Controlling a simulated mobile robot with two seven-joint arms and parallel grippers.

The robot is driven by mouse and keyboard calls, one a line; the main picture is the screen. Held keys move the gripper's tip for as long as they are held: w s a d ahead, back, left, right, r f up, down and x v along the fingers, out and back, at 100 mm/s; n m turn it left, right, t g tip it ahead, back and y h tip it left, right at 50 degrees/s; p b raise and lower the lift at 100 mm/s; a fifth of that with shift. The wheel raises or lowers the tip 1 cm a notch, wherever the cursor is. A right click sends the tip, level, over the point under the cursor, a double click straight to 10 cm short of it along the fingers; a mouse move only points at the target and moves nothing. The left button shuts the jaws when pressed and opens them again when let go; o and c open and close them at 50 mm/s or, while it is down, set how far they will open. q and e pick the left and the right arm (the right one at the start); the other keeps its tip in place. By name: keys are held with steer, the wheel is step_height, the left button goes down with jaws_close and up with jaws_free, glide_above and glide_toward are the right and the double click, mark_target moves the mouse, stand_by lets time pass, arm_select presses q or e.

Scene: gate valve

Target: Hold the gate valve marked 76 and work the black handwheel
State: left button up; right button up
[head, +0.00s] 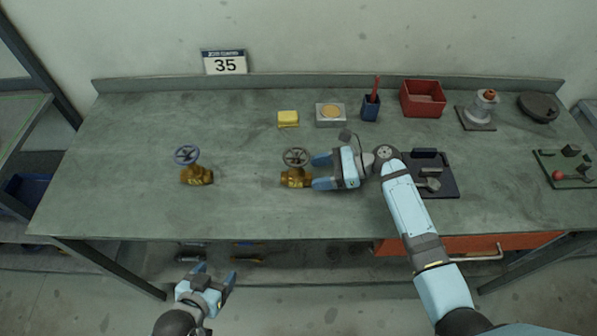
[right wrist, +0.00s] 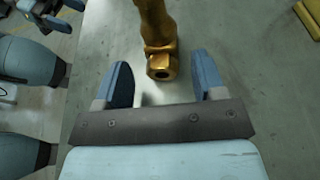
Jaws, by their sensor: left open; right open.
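A brass gate valve (head: 295,179) with a black handwheel (head: 296,157) stands near the middle of the bench. A second brass valve (head: 197,176) with a blue handwheel (head: 186,155) stands further left. I cannot read a 76 on either. My right gripper (head: 316,172) is open at the right side of the black-wheeled valve. In the right wrist view, that valve's brass end (right wrist: 161,68) lies between the open fingertips, with a gap on both sides. My left gripper (head: 214,275) is open and empty, in front of the bench's front edge.
Along the back stand a yellow block (head: 288,118), a grey box (head: 330,115), a blue holder (head: 370,108), a red bin (head: 423,99) and a grey fitting (head: 480,107). A dark tray (head: 440,190) lies right of my right gripper. The bench between the two valves is clear.

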mark_target(305, 174)
steer(key=x, duration=0.4)
steer(key=shift+a+p, duration=0.3)
steer(key=shift+p, duration=0.05)
steer(key=shift+a+f, duration=0.1)
steer(key=shift+a, duration=0.1)
arm_select(q)
steer(key=shift+w+a+r, duration=0.15)
steer(key=shift+w+r, duration=0.15)
steer(key=shift+w, duration=0.05)
steer(key=shift+f, duration=0.1)
